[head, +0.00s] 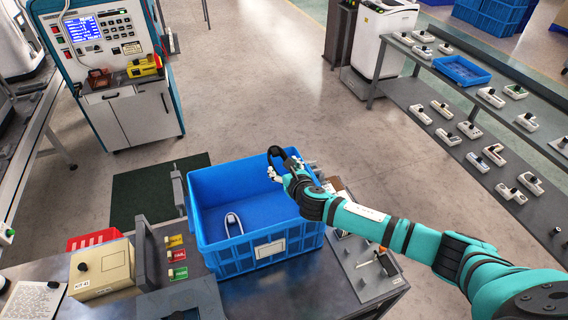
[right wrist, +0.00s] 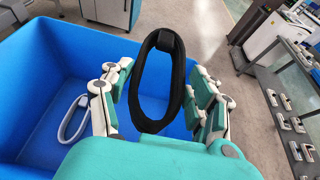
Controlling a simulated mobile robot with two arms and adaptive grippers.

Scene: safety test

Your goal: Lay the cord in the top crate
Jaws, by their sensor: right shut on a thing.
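A black closed loop of cord (head: 274,153) is in my right gripper (head: 290,171). In the right wrist view the cord (right wrist: 137,100) stands up between the fingers (right wrist: 160,92), which are shut on it. The blue open crate (head: 268,246) stands on the dark bench, and my gripper with the cord is above its right side. The crate also shows in the right wrist view (right wrist: 30,75). A white loop (head: 233,222) lies inside the crate toward its front left. I cannot tell whether another crate is below. My left gripper is not in view.
A beige box (head: 102,268), a red tray (head: 93,239) and tagged switches (head: 177,255) are left of the crate. A grey panel (head: 360,265) lies right of it. Shelves with several small devices (head: 440,109) stand at the right. The crate's floor is mostly clear.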

